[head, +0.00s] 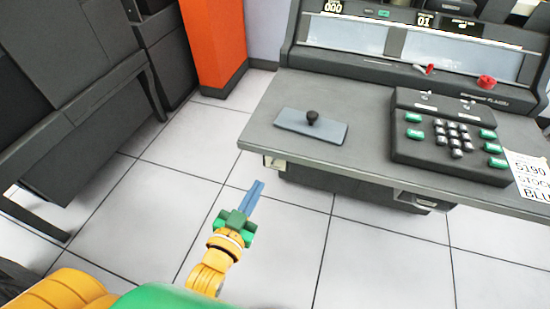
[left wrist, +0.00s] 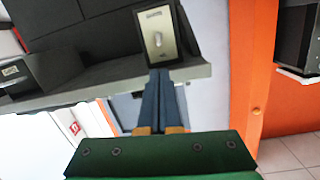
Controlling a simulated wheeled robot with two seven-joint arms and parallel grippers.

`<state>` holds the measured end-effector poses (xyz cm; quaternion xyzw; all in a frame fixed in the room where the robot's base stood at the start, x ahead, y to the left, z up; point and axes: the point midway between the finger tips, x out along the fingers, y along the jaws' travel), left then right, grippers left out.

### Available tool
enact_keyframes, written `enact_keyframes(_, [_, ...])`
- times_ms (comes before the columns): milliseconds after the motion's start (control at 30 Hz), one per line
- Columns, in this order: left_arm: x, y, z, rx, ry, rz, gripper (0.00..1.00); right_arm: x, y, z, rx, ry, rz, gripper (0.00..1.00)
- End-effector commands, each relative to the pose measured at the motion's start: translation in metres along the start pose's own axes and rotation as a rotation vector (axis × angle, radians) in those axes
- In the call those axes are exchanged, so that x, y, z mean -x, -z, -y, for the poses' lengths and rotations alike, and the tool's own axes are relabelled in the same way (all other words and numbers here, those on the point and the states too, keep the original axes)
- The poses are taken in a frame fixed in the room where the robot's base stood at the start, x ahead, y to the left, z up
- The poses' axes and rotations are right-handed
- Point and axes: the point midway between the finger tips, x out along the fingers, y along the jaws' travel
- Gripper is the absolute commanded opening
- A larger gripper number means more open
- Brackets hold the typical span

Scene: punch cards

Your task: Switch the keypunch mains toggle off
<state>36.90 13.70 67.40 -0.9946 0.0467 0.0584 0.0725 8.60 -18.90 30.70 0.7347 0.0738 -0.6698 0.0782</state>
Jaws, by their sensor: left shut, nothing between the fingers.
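The keypunch (head: 345,178) is a grey desk-like machine at the right of the head view. A small pale plate (head: 274,162) sits under its front edge near the left corner. In the left wrist view, a metal switch plate (left wrist: 152,22) in a dark frame carries a small pale toggle (left wrist: 158,41); its on or off position is unclear. My left gripper (head: 258,184) has green jaws and blue fingers, pressed together and empty. It is just below and in front of the small plate, apparently apart from it. The fingers (left wrist: 160,74) point at the plate's lower edge. My right gripper is out of view.
A black-knobbed blue-grey plate (head: 311,128) and a dark keypad (head: 450,135) with green keys lie on the desk. A printed card (head: 530,172) is at the right. An orange pillar (head: 213,45) and dark cabinets (head: 75,80) stand left. The tiled floor between is clear.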

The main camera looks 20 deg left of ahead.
Motion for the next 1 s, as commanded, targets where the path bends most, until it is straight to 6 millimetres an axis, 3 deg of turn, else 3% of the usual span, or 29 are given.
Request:
enact_keyframes(167, [-0.008, -0.001, 0.0, 0.0, 0.0, -0.001, 0.0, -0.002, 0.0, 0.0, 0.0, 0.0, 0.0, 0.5])
enact_keyframes(600, [-0.087, -0.003, -0.001, 0.001, -0.001, 0.001, 0.0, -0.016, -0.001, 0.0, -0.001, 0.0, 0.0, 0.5])
enact_keyframes(767, [-0.099, -0.002, -0.001, 0.001, -0.002, 0.003, 0.0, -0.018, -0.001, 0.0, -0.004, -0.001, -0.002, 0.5])
enact_keyframes(1000, [-0.1, -0.001, -0.001, 0.001, -0.002, 0.003, 0.0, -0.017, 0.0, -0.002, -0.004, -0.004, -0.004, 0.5])
